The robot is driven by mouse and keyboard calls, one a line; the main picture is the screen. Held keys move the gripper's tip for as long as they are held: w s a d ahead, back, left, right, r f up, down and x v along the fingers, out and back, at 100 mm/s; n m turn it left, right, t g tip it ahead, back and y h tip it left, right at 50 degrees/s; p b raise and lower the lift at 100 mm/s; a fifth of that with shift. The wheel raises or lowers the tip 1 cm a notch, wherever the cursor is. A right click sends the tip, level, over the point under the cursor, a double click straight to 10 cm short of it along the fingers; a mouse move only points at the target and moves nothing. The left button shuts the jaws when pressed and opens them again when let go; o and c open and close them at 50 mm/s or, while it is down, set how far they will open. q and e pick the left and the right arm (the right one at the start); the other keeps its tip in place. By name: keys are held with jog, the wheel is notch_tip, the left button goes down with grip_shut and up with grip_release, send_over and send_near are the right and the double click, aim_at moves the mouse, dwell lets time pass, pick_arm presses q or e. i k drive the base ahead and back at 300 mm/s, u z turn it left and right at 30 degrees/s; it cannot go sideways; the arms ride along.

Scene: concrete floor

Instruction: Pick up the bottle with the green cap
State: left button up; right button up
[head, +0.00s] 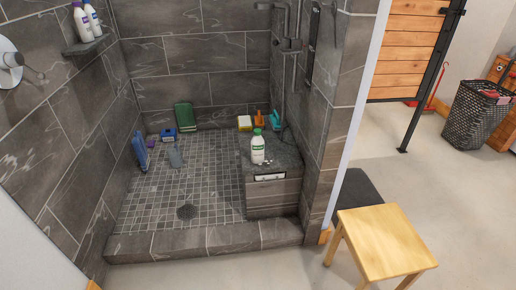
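A white bottle with a green cap (257,148) stands upright on the low grey bench (273,185) at the right side of the tiled shower. A few tiny pale objects lie at its base, too small to make out. Neither of my grippers is in the head view.
A raised tiled curb (205,240) edges the shower floor. A wooden stool (388,240) stands outside at the front right, beside the shower's end wall. Several bottles and cleaning items, such as a blue bottle (140,150), stand inside. The concrete floor in front is clear.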

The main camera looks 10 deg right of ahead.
aim_at(257, 143)
jog(key=i, duration=1.2)
jog(key=u, duration=0.15)
